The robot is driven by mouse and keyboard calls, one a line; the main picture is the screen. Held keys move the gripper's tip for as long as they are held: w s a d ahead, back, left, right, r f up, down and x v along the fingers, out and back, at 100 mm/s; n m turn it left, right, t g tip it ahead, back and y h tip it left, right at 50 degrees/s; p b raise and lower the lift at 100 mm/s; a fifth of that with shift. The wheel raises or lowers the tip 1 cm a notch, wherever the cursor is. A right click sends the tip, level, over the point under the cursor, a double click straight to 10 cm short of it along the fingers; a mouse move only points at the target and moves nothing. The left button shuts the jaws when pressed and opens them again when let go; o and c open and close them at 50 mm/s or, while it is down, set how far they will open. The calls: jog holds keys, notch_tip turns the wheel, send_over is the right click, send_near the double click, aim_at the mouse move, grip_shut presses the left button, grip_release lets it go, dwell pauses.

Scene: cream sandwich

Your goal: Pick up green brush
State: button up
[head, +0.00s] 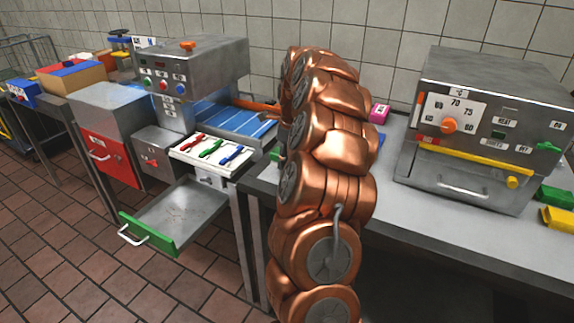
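A green brush (211,148) lies on a white tray (183,157) in the head view, left of centre. It lies between a red brush (191,142) and a blue brush (233,155). The tray sits at the front edge of the counter, below a grey machine. My copper arm rises to the right of the tray, apart from the brushes.
A drawer (180,218) with a green front stands pulled out below the tray. The grey machine (195,70) with a blue belt (235,121) is behind the tray. A metal oven (487,130) stands on the right counter. A red-fronted box (108,160) is at left.

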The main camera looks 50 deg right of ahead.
jog(key=shift+a+r, duration=0.1)
jog(key=shift+r, duration=0.45)
jog(key=a+r+b, duration=0.1)
jog(key=a+b, duration=0.2)
jog(key=a, duration=1.2)
jog(key=shift+s+a+r, duration=0.2)
jog(key=shift+s+a, duration=0.05)
jog(key=shift+a, duration=0.15)
jog(key=o, duration=0.5)
jog(key=c, duration=0.4)
